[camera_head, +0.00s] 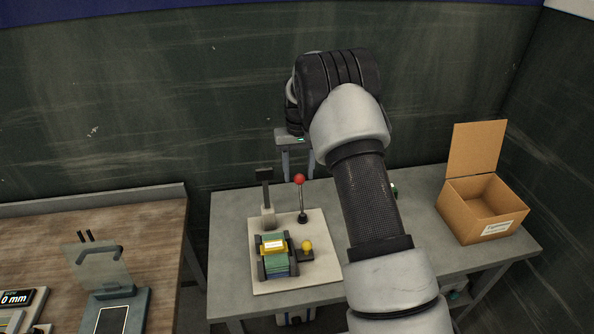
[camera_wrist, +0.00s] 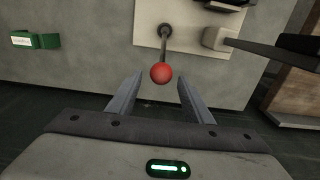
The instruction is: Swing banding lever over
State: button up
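The banding lever is a dark rod with a red ball knob (camera_head: 299,179), standing upright on the pale base plate (camera_head: 320,262) of the banding station. In the wrist view the red knob (camera_wrist: 161,72) sits in line with the gap between my fingers, at or just beyond the tips. My gripper (camera_wrist: 154,88) is open, with one finger on each side of the knob and neither visibly touching it. In the head view my gripper (camera_head: 297,158) is above and behind the lever. A green stack with a yellow band (camera_head: 273,246) lies in the holder on the plate.
A dark upright arm (camera_head: 265,190) stands left of the lever. A yellow knob (camera_head: 306,246) is beside the stack. An open cardboard box (camera_head: 482,212) stands at the right of the grey table (camera_head: 228,270). A green item (camera_wrist: 35,40) lies on the table. A wooden bench (camera_head: 150,225) is at left.

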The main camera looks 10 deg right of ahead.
jog(key=shift+r+p, duration=1.75)
jog(key=shift+r, duration=1.8)
notch_tip(320, 180, up, 17)
jog(key=s+r+t, duration=0.1)
jog(key=s+r, duration=0.5)
jog(key=r, duration=0.1)
jog(key=s+r+t, duration=0.2)
jog(key=s+r, duration=0.2)
jog(key=s, duration=0.7)
jog(key=s+f+t, duration=0.1)
jog(key=s+f, duration=0.2)
jog(key=s, duration=0.7)
jog(key=s+f+t, duration=0.1)
jog(key=s+f, duration=0.2)
jog(key=s, duration=0.7)
jog(key=shift+f+t, duration=0.3)
jog(key=shift+f, duration=0.1)
